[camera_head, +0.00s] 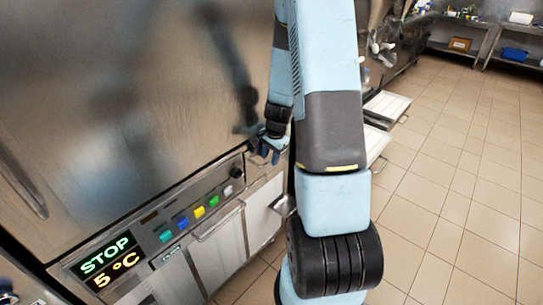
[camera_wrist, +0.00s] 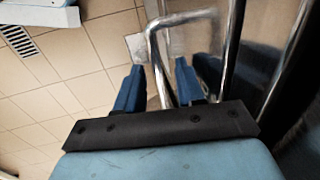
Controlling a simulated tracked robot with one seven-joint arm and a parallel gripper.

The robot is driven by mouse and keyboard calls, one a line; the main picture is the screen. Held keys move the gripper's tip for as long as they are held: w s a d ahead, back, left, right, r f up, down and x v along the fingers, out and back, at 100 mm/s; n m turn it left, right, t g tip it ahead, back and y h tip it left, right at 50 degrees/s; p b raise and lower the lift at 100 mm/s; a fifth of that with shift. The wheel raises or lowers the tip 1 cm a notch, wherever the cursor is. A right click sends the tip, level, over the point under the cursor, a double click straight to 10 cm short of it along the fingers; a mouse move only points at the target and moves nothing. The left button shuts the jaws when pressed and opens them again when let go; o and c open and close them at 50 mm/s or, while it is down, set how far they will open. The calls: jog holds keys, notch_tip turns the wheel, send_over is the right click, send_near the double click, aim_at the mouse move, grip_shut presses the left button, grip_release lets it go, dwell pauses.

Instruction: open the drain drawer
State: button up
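In the head view my gripper (camera_head: 264,151) is beside the right end of the freezer's control panel, partly hidden by my arm. In the wrist view its two blue fingers (camera_wrist: 159,68) stand apart, with a bent chrome bar handle (camera_wrist: 157,55) running between them. I cannot tell whether either finger touches the bar. No label marks the drain drawer. A front panel with a bar handle (camera_head: 218,224) sits below the control panel and looks closed. Pale drawer-like parts (camera_head: 386,107) stick out farther along, behind my arm.
The freezer's large steel front (camera_head: 130,100) fills the left. Its control panel (camera_head: 160,228) shows STOP and 5 °C, with several coloured buttons. Tiled floor (camera_head: 450,190) is open at the right. Shelves with a blue bin (camera_head: 514,54) stand at the back right.

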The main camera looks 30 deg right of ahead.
jog(key=shift+c, duration=0.4)
jog(key=c, duration=0.6)
grip_shut()
jog(key=shift+w, duration=0.15)
